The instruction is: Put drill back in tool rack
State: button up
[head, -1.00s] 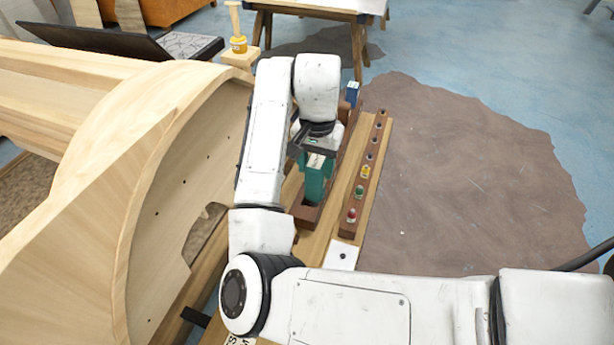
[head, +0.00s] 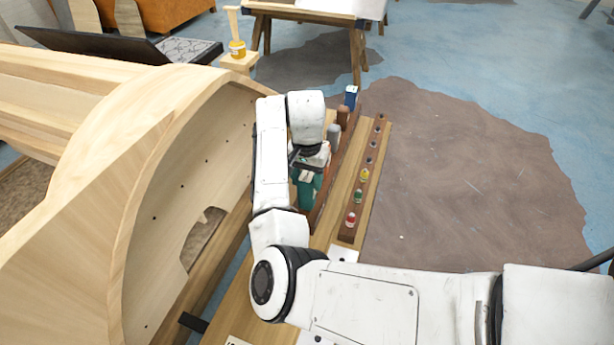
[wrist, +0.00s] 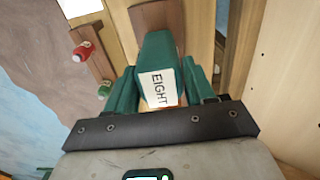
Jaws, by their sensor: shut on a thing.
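The drill (head: 306,186) is teal green and hangs below my gripper in the head view, partly hidden by my arm. In the wrist view the drill (wrist: 158,72) carries a white label reading "EIGHT" and sits between the two green fingers of my gripper (wrist: 160,92), which is shut on it. The dark brown wooden tool rack (head: 340,165) runs along the bench beside the drill; its end also shows behind the drill in the wrist view (wrist: 160,17). I cannot tell whether the drill touches the rack.
A narrow wooden strip (head: 346,232) with red, green and yellow bits lies right of the rack. A blue item (head: 350,97) stands at the rack's far end. A large curved wooden bodyframe (head: 200,190) rises close on the left. Open floor lies to the right.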

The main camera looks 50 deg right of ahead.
jog(key=shift+f, duration=0.2)
jog(key=o, duration=1.3)
notch_tip(320, 180, up, 12)
jog(key=r, duration=0.1)
jog(key=s+d+f+n+h, duration=0.35)
jog(key=s+f+n, duration=0.25)
jog(key=s+f, duration=0.4)
jog(key=s+a+f+n+y, duration=0.1)
jog(key=s+a+f+n, duration=0.1)
jog(key=s+a, duration=0.3)
jog(key=s+a+f+n+y, duration=0.1)
jog(key=s+a+f+n, duration=0.2)
jog(key=s+a, duration=0.3)
jog(key=s+a+f+n+t+y, duration=0.1)
jog(key=s+a+f+n, duration=0.1)
jog(key=s+a+f, duration=0.3)
jog(key=shift+s+a, duration=0.2)
jog(key=shift+a, duration=1.1)
